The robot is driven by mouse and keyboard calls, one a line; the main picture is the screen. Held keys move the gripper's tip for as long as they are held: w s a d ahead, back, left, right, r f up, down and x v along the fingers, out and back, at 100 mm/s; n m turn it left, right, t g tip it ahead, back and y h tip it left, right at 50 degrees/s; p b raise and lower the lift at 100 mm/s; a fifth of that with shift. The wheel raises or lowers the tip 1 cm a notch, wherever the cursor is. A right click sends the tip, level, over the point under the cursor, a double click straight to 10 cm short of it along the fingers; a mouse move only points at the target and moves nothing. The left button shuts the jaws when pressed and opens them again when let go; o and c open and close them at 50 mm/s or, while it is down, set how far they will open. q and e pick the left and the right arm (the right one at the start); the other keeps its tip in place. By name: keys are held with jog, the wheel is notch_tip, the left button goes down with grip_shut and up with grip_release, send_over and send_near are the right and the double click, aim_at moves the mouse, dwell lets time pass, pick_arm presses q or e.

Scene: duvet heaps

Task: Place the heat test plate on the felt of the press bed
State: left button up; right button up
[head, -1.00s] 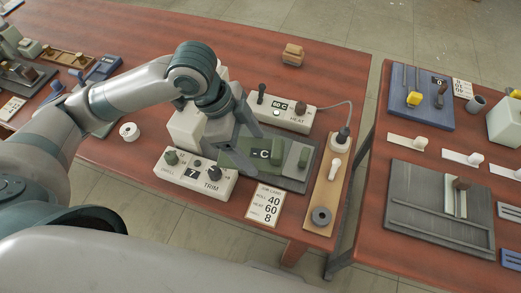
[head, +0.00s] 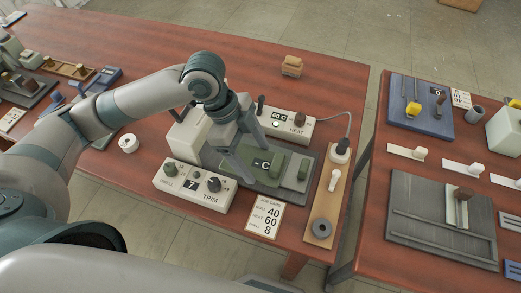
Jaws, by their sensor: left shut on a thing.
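The heat test plate (head: 262,164) is a flat dark green plate with a small dark display reading C. My left gripper (head: 255,165) is shut on it, with the fingers pointing down at its left part. The plate is low over the grey press bed (head: 313,184), to the right of the cream press body (head: 190,131). Green shows around and right of the plate, but I cannot tell felt from plate edge there. I cannot tell whether the plate touches the felt. My right gripper is not in view.
The TRIM box (head: 192,190) stands in front of the bed and the HEAT box (head: 290,125) behind it. A wooden strip (head: 323,209) with a plug and grey ring lies to the right. A job card (head: 265,221) lies in front. A second table stands beyond a gap.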

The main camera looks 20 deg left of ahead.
aim_at(261, 151)
pick_arm(q)
jog(key=w+f, duration=0.1)
jog(key=w, duration=0.1)
jog(key=w+f, duration=0.1)
jog(key=w, duration=0.1)
jog(key=w+f, duration=0.2)
jog(key=w, duration=0.1)
jog(key=shift+a+f+p, duration=0.1)
jog(key=shift+a+p, duration=0.2)
jog(key=shift+p, duration=0.1)
jog(key=shift+f, duration=0.25)
jog(key=shift+f+p, duration=0.35)
jog(key=shift+f, duration=1.45)
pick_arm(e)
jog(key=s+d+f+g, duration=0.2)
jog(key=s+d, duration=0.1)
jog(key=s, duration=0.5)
pick_arm(q)
jog(key=shift+f, duration=0.1)
jog(key=o, duration=1.1)
jog(key=shift+v, duration=0.85)
jog(key=b+v, duration=0.2)
jog(key=v, duration=0.8)
jog(key=shift+a+r, duration=0.1)
jog(key=shift+r, duration=0.2)
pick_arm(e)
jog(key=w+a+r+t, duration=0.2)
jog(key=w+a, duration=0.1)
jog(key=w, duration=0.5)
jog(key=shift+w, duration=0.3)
